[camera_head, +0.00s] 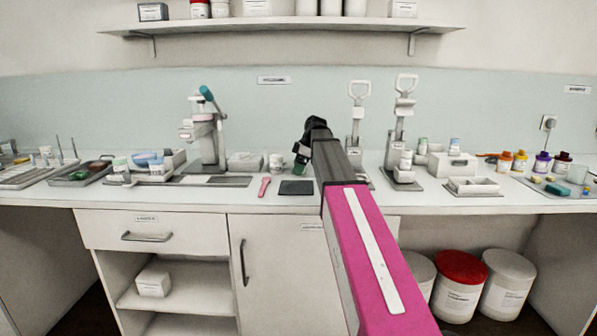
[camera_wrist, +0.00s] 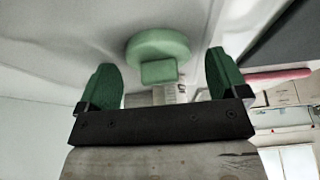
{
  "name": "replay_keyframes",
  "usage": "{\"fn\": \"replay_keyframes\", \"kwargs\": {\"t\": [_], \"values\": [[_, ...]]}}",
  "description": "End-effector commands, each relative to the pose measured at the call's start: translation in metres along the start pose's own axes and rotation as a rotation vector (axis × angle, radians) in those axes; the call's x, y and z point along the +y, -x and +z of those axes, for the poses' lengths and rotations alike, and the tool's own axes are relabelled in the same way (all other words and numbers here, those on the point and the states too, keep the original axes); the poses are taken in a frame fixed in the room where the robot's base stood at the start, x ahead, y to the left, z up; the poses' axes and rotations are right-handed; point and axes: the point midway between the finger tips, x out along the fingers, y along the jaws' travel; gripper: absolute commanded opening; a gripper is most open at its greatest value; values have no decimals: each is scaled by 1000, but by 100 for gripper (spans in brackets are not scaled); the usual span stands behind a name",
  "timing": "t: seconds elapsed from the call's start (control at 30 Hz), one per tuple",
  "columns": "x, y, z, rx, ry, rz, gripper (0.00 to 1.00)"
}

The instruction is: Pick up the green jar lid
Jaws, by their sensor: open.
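The green jar lid (camera_wrist: 158,46) is a pale green disc with a small block-like tab on its near side. In the wrist view it sits top centre, beyond and between my fingertips. My gripper (camera_wrist: 160,66) is open, with one dark green finger on each side and nothing held. In the head view my gripper (camera_head: 301,158) is low over the counter, behind the small white jar's right side. I cannot make out the lid in the head view; my arm and gripper may hide it.
A dark mat (camera_head: 296,187) and a pink tool (camera_head: 264,187) lie on the counter in front of my gripper. A small white jar (camera_head: 276,161) stands to its left. A lever press (camera_head: 206,133) is further left; two handled stands (camera_head: 404,130) are right.

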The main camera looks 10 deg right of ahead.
Motion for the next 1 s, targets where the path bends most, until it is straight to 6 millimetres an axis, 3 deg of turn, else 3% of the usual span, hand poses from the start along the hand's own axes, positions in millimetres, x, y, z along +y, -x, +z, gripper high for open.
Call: {"fn": "replay_keyframes", "kwargs": {"t": [0.07,0.2,0.67,1.0], "values": [[0,0,0,0,0,0,89],[0,0,0,0,0,0,44],[0,6,-2,0,0,1,44],[2,58,-24,0,1,2,44]]}}
